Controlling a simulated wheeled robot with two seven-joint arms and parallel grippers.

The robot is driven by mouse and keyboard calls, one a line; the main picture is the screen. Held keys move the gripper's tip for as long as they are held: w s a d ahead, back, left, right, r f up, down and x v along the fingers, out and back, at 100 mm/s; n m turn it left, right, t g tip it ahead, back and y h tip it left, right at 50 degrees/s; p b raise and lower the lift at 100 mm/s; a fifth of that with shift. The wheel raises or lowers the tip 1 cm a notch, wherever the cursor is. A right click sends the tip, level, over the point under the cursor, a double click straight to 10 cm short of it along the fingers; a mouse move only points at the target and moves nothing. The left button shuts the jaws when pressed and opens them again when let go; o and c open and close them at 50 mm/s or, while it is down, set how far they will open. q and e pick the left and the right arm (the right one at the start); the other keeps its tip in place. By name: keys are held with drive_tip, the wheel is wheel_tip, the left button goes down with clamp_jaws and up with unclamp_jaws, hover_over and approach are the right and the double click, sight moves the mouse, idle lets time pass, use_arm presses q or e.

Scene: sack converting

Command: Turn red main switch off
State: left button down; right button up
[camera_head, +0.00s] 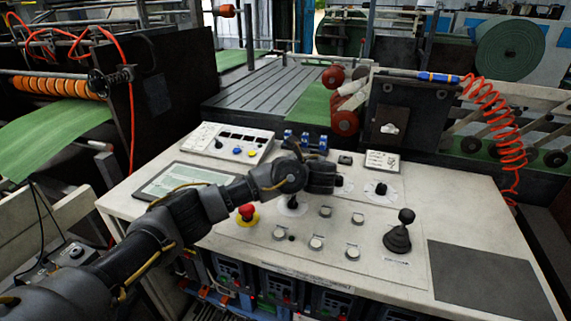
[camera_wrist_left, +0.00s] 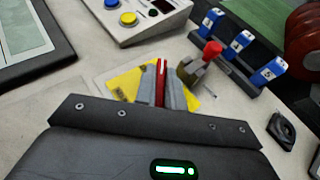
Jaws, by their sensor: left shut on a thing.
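The red main switch (camera_wrist_left: 162,78) shows in the left wrist view as a narrow red handle over a yellow plate (camera_wrist_left: 126,84). My left gripper (camera_wrist_left: 161,92) is shut on this red handle, with one grey finger on each side. In the head view my left gripper (camera_head: 338,181) is over the back middle of the control desk, and it hides the switch there. The handle's exact angle against the plate is hard to tell. My right gripper is in neither view.
A grey part with a red knob (camera_wrist_left: 211,48) stands close right of the fingers, before blue numbered blocks (camera_wrist_left: 242,41). On the desk (camera_head: 390,290) are a red emergency stop (camera_head: 247,211), a black joystick (camera_head: 399,236) and a sloped button box (camera_head: 232,142).

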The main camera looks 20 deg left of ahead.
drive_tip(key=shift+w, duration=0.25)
use_arm(q)
drive_tip(key=c, duration=1.5)
unclamp_jaws()
drive_tip(key=shift+d, duration=0.1)
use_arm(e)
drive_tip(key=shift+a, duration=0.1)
